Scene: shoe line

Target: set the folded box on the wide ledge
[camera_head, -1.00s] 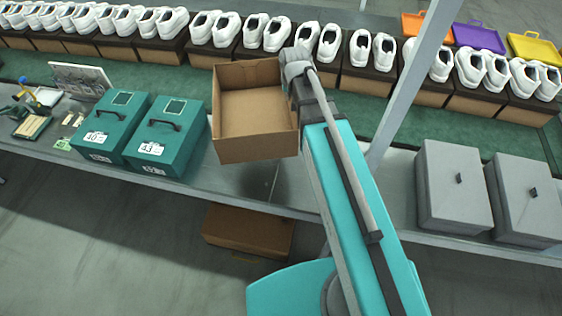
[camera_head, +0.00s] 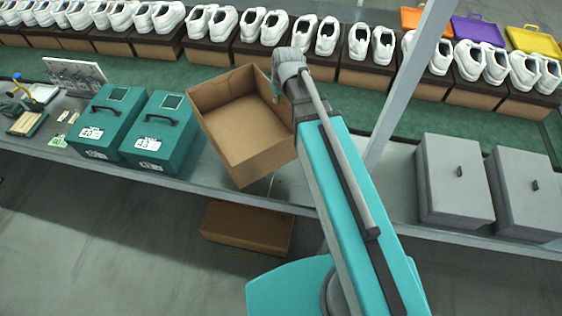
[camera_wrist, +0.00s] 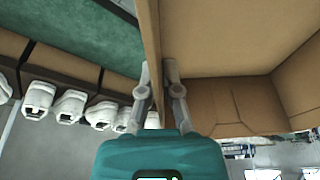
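The folded box (camera_head: 240,120) is an open, empty brown cardboard box. In the head view it hangs tilted above the grey ledge (camera_head: 395,190), its open top facing up and toward the camera, one corner pointing down. My gripper (camera_head: 277,95) is at its right wall. In the wrist view my gripper (camera_wrist: 156,72) has one finger on each side of the cardboard wall of the box (camera_wrist: 225,45), pinching it. The box appears apart from the ledge, with a dark shadow on the ledge below it.
Two teal cases (camera_head: 160,132) stand left of the box, close to it. Two grey cases (camera_head: 455,180) stand at the right, beyond a slanted metal post (camera_head: 400,95). White shoes on boxes (camera_head: 370,75) line the green belt behind. A brown box (camera_head: 248,228) lies below the ledge. Bare ledge shows under the held box.

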